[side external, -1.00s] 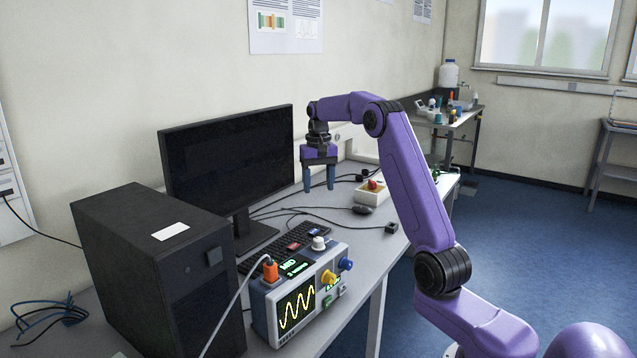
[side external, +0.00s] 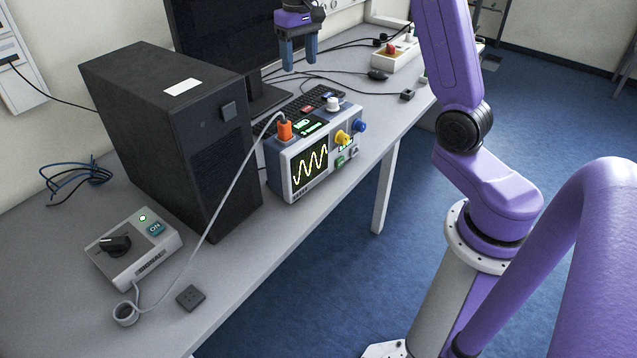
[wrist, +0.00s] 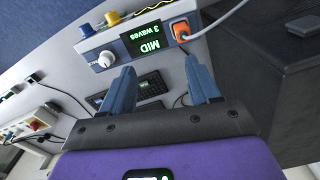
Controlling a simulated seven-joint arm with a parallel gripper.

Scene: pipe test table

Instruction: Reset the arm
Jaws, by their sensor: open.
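My gripper (side external: 299,52) hangs fingers down in front of the monitor (side external: 210,35), above the table and behind the oscilloscope. Its two blue fingers are apart with nothing between them; in the wrist view the open gripper (wrist: 160,88) shows the keyboard (wrist: 150,88) beyond the fingers. The oscilloscope (side external: 308,172) shows a yellow wave on its screen, and its top display reads "MID 3 waves" in the wrist view (wrist: 152,40). An orange plug (side external: 285,130) with a grey cable sits in its top.
A black computer tower (side external: 165,130) stands left of the oscilloscope. A signal box (side external: 135,262) with a black knob and a lit ON label lies at the table's front left. A box with a red button (side external: 391,55) and loose cables lie at the back. The front table strip is mostly clear.

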